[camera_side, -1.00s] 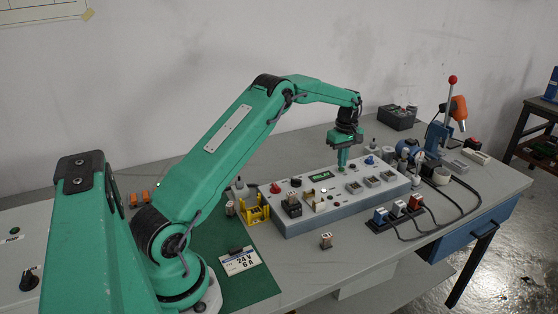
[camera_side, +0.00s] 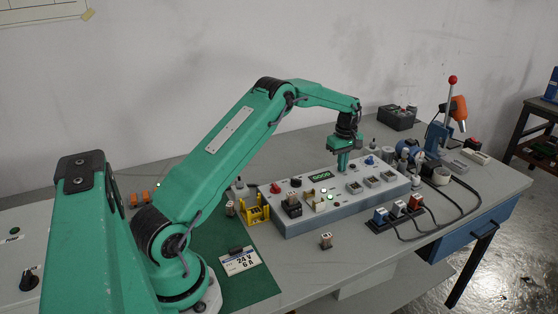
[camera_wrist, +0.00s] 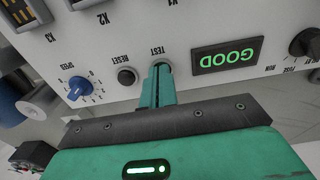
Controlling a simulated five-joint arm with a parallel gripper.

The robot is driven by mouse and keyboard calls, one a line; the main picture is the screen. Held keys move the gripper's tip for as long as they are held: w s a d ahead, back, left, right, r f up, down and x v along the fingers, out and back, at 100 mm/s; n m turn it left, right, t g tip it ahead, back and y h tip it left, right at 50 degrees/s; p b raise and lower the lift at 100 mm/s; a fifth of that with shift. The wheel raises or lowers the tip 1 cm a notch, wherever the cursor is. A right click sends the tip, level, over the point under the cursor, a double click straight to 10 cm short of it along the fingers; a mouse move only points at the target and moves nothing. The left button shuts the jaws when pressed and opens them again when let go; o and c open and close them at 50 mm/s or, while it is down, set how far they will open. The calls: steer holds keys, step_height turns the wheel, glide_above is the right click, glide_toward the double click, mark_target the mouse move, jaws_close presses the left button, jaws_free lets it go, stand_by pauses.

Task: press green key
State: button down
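My gripper (camera_side: 342,170) points down over the white control panel (camera_side: 300,222), with its narrow green fingers together. In the wrist view, the fingertips (camera_wrist: 162,68) are at the spot labelled TEST and cover what is there. No green key shows apart from them, and I cannot tell whether the tips touch or press it. The display (camera_wrist: 227,55) beside them reads GOOD in green; it is also lit in the side view (camera_side: 320,175).
The black RESET button (camera_wrist: 127,76) and the blue SPEED knob (camera_wrist: 78,88) are close to my fingertips. A red knob (camera_side: 276,188) and several sockets are on the panel. A black connector strip (camera_side: 397,216) with cables lies in front.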

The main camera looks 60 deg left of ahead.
steer(key=shift+s+f, duration=0.25)
steer(key=shift+f, duration=0.25)
step_height(320, 180, up, 15)
steer(key=shift+w, duration=0.25)
steer(key=shift+r, duration=0.15)
stand_by(0.5)
